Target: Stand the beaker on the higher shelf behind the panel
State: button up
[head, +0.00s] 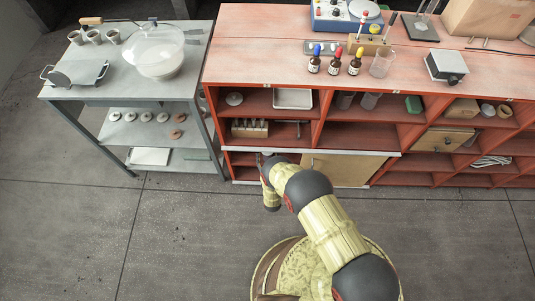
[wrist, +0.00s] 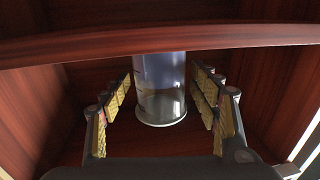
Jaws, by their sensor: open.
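In the wrist view a clear glass beaker (wrist: 162,92) stands upright inside a dark red wooden compartment. Its upper end is cut off from sight by a red shelf edge (wrist: 60,47) crossing in front. My gripper (wrist: 161,77) is open, with one finger on each side of the beaker; whether either finger touches it I cannot tell. In the head view a light wooden panel (head: 347,171) covers part of the bench's lower row. My arm reaches the opening left of it; the gripper and beaker are mostly hidden there.
The red bench (head: 270,50) carries bottles (head: 335,64), another beaker (head: 382,63) and instruments. A shelf above the opening holds a tray (head: 293,98) and a rack (head: 249,128). A grey table (head: 120,85) stands left. Red side walls closely flank the gripper.

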jog(key=s+d+p, duration=0.1)
jog(key=s+p, duration=0.2)
jog(key=s, duration=0.9)
jog(key=shift+d+f, duration=0.1)
